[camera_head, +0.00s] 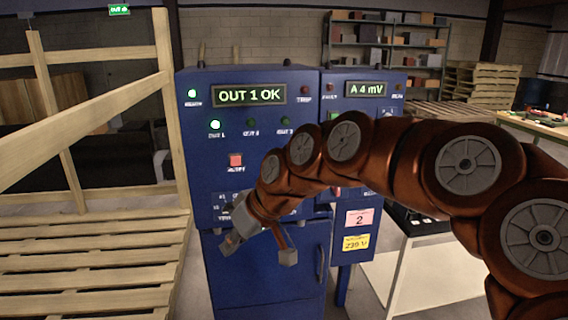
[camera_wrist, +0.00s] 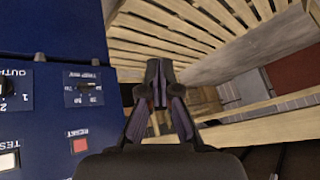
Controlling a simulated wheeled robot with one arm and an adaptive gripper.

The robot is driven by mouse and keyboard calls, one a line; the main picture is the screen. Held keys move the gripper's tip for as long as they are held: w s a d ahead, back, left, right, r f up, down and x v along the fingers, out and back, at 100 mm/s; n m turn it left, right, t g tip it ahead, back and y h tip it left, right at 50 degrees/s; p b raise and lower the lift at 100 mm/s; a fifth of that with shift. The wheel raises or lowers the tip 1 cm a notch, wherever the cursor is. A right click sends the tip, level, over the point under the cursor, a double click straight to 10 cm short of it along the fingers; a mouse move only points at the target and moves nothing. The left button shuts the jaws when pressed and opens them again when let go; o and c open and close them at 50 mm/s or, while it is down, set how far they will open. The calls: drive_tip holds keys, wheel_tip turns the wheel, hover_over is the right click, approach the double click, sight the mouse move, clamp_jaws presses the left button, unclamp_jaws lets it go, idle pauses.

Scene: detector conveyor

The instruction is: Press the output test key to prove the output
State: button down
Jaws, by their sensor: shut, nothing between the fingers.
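The blue detector cabinet (camera_head: 300,140) stands in the middle of the head view. Its green display (camera_head: 250,95) reads "OUT 1 OK", and the lamp (camera_head: 215,124) marked OUT 1 is lit. In the wrist view, a pale key (camera_wrist: 9,160) labelled TEST is cut off at the lower left edge. A red key (camera_wrist: 80,146) labelled RESET is beside it. My gripper (camera_head: 229,242) is in front of the cabinet's lower left, with my arm hiding part of the panel. In the wrist view my gripper (camera_wrist: 157,70) has its fingertips together, empty, apart from the keys.
A second display (camera_head: 366,89) reads "A 4 mV". A wooden pallet and frame (camera_head: 90,260) stand close on the left. A white table (camera_head: 430,270) is at the lower right beneath my arm. Shelves (camera_head: 390,40) stand at the back.

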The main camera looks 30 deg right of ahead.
drive_tip(key=w+d+r+m+t, duration=0.1)
drive_tip(key=w+d+t, duration=0.1)
drive_tip(key=d, duration=0.5)
drive_tip(key=w+d+r+m+t+b, duration=0.1)
drive_tip(key=w+d+t, duration=0.1)
drive_tip(key=w+d, duration=0.3)
drive_tip(key=w+d+r+m+t+h+b, duration=0.1)
drive_tip(key=w+d, duration=0.3)
drive_tip(key=d, duration=0.6)
drive_tip(key=shift+w+d+r+t, duration=0.2)
drive_tip(key=shift+d+r+t, duration=0.2)
drive_tip(key=shift+r+t, duration=0.25)
drive_tip(key=w+d+p, duration=0.3)
drive_tip(key=w+p, duration=0.1)
drive_tip(key=w, duration=0.4)
drive_tip(key=shift+d+p, duration=0.2)
drive_tip(key=shift+p, duration=0.2)
drive_tip(key=shift+w, duration=0.15)
drive_tip(key=shift+w+d+b, duration=0.1)
drive_tip(key=shift+w+b, duration=0.2)
drive_tip(key=shift+b, duration=0.05)
